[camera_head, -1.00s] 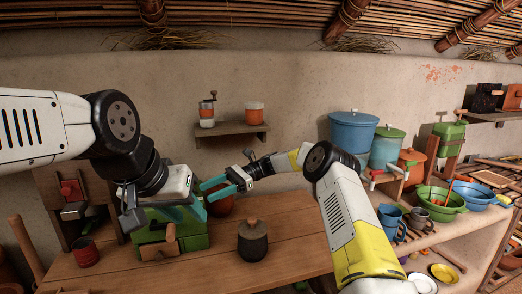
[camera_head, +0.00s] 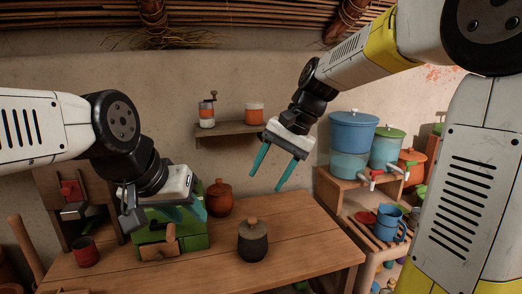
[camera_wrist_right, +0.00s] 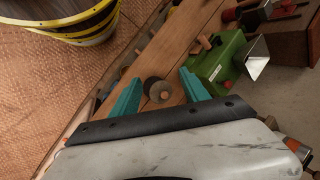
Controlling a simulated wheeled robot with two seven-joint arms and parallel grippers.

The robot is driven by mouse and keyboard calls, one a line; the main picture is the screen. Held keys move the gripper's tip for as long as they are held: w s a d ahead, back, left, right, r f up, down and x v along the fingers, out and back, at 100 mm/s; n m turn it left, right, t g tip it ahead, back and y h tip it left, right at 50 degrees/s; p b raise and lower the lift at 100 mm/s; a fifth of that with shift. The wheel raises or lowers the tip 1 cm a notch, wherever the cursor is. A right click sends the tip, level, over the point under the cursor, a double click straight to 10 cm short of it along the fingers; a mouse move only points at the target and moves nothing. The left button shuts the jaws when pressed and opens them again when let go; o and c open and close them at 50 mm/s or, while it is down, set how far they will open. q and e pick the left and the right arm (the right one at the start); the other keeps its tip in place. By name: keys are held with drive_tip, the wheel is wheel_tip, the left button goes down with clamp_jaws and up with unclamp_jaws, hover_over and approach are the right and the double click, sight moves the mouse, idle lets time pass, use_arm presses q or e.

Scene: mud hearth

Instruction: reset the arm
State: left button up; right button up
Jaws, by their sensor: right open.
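My right gripper (camera_head: 271,183) is open and empty, raised in front of the wall above the wooden table (camera_head: 300,235). Its two teal fingers point downward and stand apart. They also show in the right wrist view (camera_wrist_right: 160,84), with nothing between them but the view of the table below. My left gripper (camera_head: 172,212) hangs over the green box (camera_head: 190,236) at the table's left. Its teal fingers partly show against the box, and I cannot tell how far apart they are. My right arm's large white and yellow links fill the right side of the head view.
A reddish-brown lidded pot (camera_head: 219,199) and a dark lidded jar (camera_head: 253,240) stand on the table, a red cup (camera_head: 86,252) at its left. A wall shelf (camera_head: 240,130) holds a grinder and a canister. Blue and green dispensers (camera_head: 352,135) stand right. The table's right part is clear.

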drive_tip(key=s+d+f+n+t+h, duration=0.1)
drive_tip(key=s+d+n+t+h, duration=0.2)
drive_tip(key=s+d, duration=0.9)
drive_tip(key=s+n+t, duration=0.1)
drive_tip(key=s+t, duration=0.1)
drive_tip(key=shift+d+f+t, duration=0.15)
drive_tip(key=shift+f+t, duration=0.05)
drive_tip(key=shift+t, duration=0.1)
